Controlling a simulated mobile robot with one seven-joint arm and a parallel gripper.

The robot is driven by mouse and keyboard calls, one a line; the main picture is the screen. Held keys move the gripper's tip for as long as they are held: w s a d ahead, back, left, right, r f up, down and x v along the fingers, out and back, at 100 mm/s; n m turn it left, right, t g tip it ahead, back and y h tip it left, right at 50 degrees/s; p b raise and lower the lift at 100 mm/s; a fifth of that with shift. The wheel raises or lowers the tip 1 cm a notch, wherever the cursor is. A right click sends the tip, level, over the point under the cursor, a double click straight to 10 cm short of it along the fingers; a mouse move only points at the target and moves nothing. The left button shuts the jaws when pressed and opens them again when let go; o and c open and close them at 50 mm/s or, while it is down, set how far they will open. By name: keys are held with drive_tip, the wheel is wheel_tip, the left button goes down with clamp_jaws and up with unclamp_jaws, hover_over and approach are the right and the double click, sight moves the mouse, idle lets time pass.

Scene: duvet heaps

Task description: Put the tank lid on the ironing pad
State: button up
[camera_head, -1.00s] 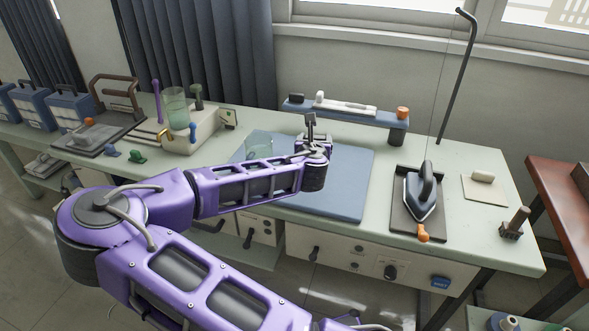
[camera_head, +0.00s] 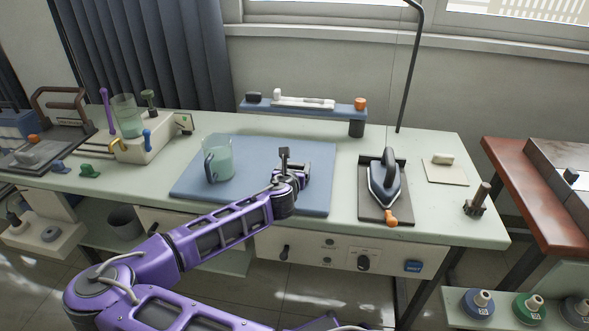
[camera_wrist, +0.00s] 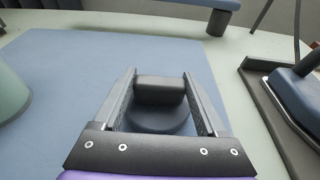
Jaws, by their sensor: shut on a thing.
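The blue ironing pad (camera_head: 255,180) lies flat on the pale green table; it fills much of the wrist view (camera_wrist: 60,90). My gripper (camera_head: 287,157) is over the right part of the pad. In the wrist view my gripper (camera_wrist: 160,92) is shut on a dark grey piece (camera_wrist: 160,119) with a block-shaped grip and a rounded base, which looks like the tank lid. It sits between both fingers, over the pad. I cannot tell whether its base touches the pad. In the head view my gripper hides most of it.
A clear greenish jug (camera_head: 219,160) stands on the pad's left part. An iron (camera_head: 386,185) rests on its stand right of the pad. A raised blue shelf (camera_head: 300,106) with small items is behind. A white machine (camera_head: 150,140) stands left.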

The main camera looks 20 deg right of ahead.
drive_tip(key=shift+f, duration=0.15)
drive_tip(key=shift+f, duration=0.15)
drive_tip(key=o, duration=1.3)
drive_tip(key=shift+r, duration=0.25)
drive_tip(key=p+v, duration=0.1)
drive_tip(key=v, duration=1.1)
drive_tip(key=shift+a+p, duration=0.1)
drive_tip(key=shift+p, duration=0.2)
